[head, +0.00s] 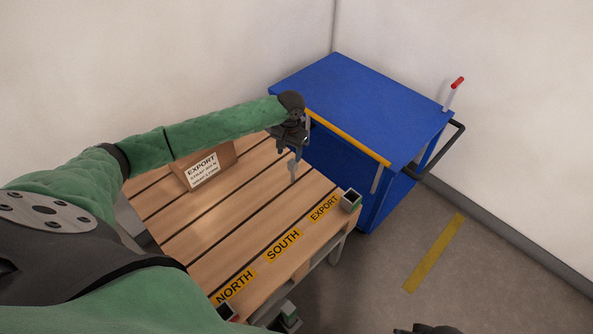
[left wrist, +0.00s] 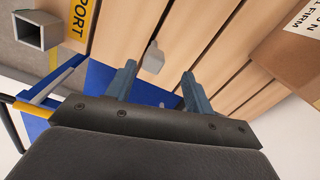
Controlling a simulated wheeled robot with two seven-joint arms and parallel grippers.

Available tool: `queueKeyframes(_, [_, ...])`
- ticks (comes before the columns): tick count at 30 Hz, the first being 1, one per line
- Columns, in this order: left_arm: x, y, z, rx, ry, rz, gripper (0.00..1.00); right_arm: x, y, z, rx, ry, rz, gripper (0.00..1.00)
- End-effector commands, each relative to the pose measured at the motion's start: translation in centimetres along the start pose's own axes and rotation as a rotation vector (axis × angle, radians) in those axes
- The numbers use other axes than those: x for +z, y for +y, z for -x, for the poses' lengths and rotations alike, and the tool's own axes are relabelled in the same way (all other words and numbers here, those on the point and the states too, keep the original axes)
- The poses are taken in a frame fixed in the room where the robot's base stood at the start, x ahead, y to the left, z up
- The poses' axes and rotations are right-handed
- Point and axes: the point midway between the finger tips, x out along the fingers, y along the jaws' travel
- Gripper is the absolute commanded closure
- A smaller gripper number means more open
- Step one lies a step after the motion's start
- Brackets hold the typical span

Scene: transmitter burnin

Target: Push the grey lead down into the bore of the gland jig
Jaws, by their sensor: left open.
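My left gripper (head: 290,148) is open above the far right part of a slatted wooden pallet (head: 215,215). A small light grey piece (head: 293,170) stands up just below the gripper, near the EXPORT label. It may be the grey lead. In the left wrist view the same piece (left wrist: 153,58) appears beyond the gap between the two open fingers (left wrist: 158,70), with nothing held. I cannot make out anything as the gland jig or its bore. A dark part at the bottom edge (head: 425,329) may be my right gripper, mostly cut off.
A cardboard box (head: 212,160) with an EXPORT card stands on the pallet's far side. A hollow square grey socket (head: 350,201) sits at the pallet's right corner. A blue cart (head: 365,100) with a yellow bar stands close behind. The floor at right is clear.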

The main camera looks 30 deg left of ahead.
Motion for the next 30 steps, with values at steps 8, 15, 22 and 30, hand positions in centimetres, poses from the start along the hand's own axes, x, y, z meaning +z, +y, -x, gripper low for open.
queueKeyframes(8, [-0.3,0.4,0.0,0.021,0.02,-0.197,0.47,0.6,0.0,0.1,0.0,-0.03,0.001,0.64])
queueKeyframes(15, [-0.4,0.5,-0.5,0.021,0.021,-0.275,0.47,0.6,0.0,-0.2,0.001,-0.034,0.002,0.64])
queueKeyframes(22, [-0.5,0.5,-2.5,0.02,0.021,-0.274,0.47,0.4,0.2,-1.3,0.004,-0.037,0.001,0.64])
queueKeyframes(30, [-0.8,0.6,-4.7,0.02,0.021,-0.272,0.47,0.1,0.4,-4.6,0.008,-0.042,0.002,0.64])
